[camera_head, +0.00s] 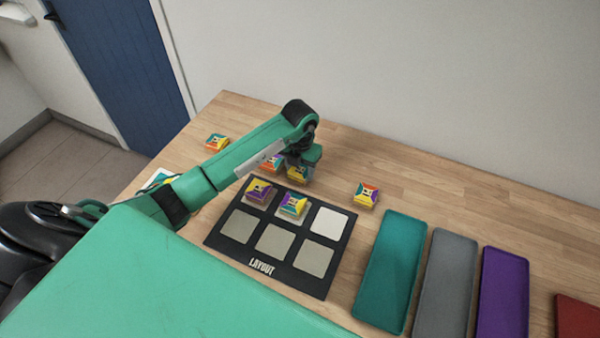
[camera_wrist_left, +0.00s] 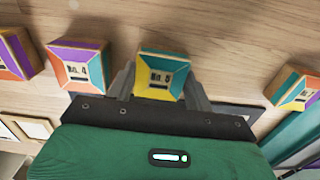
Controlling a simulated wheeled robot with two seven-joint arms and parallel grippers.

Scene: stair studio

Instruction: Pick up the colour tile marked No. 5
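Several colour tiles lie on the wooden table. My left gripper (camera_head: 300,168) also shows from above in the head view, low over this tile (camera_head: 297,175). Its fingers stand apart on either side of the tile, which looks still at table level. A tile marked No. 4 (camera_wrist_left: 78,66) lies to its left in the wrist view. My right gripper is not in view.
A black LAYOUT board (camera_head: 228,250) lies just in front, with two tiles (camera_head: 258,191) (camera_head: 293,205) in its back row. A loose tile (camera_head: 366,195) lies to the right, another (camera_head: 216,142) at far left. Teal (camera_head: 392,270), grey (camera_head: 446,280) and purple (camera_head: 503,290) trays stand right.

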